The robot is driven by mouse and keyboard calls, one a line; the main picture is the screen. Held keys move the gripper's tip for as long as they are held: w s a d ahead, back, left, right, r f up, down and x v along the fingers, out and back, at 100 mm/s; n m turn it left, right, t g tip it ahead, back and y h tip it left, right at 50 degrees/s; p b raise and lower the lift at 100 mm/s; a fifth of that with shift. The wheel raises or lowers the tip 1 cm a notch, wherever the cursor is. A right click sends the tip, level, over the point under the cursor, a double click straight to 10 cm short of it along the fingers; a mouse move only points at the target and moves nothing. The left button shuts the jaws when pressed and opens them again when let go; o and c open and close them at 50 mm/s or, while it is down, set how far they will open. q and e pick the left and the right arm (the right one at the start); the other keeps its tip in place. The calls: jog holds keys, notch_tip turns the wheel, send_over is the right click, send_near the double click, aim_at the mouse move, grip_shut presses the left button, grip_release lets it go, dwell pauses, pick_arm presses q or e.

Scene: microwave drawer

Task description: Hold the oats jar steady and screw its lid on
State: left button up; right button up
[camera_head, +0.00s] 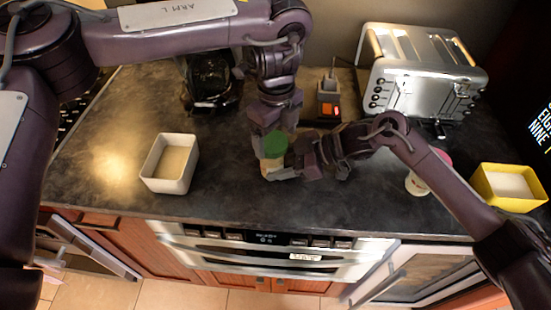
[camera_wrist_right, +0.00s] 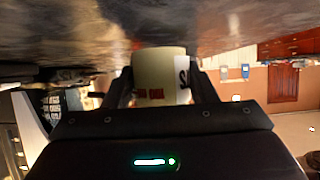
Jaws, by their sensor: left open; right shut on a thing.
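The oats jar (camera_head: 272,164) is a small pale cream jar on the dark counter, in the middle of the head view. A green lid (camera_head: 275,144) is at its top; I cannot tell how it is seated. My right gripper (camera_head: 283,170) is shut on the jar from the right, low on its body. In the right wrist view the jar (camera_wrist_right: 158,68) sits between the fingers, with red lettering and part of a white label showing. My left gripper (camera_head: 273,138) points down from above and is open at the lid; whether its fingers touch it is unclear.
A white bin (camera_head: 149,178) stands left, a yellow bin (camera_head: 507,203) far right. A second jar (camera_head: 415,184) with a pinkish lid is partly behind my right forearm. A toaster (camera_head: 425,75), a dark coffee maker (camera_head: 208,85) and an orange-and-grey item (camera_head: 328,98) stand behind. The front counter is clear.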

pick_arm(q)
jog(key=n, duration=0.7)
jog(key=shift+s+a+f, duration=0.1)
jog(key=shift+c, duration=0.4)
